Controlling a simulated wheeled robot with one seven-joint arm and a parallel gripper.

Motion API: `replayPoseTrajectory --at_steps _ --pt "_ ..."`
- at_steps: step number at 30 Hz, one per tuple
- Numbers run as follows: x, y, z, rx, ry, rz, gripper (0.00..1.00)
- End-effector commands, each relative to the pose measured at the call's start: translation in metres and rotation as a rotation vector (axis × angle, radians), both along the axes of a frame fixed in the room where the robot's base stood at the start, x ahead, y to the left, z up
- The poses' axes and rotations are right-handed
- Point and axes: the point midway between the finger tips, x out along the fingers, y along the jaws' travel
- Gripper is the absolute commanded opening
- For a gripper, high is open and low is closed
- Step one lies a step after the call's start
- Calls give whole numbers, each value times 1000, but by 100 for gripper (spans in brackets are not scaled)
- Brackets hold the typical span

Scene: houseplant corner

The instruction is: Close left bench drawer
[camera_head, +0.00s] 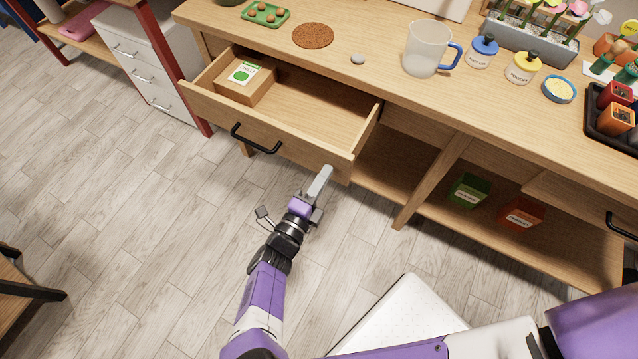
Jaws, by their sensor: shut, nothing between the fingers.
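The left bench drawer (300,137) is pulled well out from under the wooden bench top. Its front carries a black bar handle (255,143). A small wooden box (245,90) with a white and green label sits inside at the drawer's back left. My gripper (320,180) is shut and empty. In the picture its fingertips are close to the lower right end of the drawer front; I cannot tell whether they touch it.
The wooden bench (386,90) holds a clear jug (427,48), a cork mat (313,35) and several pots. A green box (468,191) and an orange box (521,214) stand on the lower shelf. A white drawer cabinet (150,62) stands left. The floor before the drawer is clear.

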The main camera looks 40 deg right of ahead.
Motion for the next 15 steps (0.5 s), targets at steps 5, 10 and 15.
replayPoseTrajectory --at_steps 5,10,15 --pt "14 -42 -3 -8 -3 0 0" --pt "29 -87 -5 -8 -2 -1 0" --pt "43 -130 -5 -6 -2 -4 0"
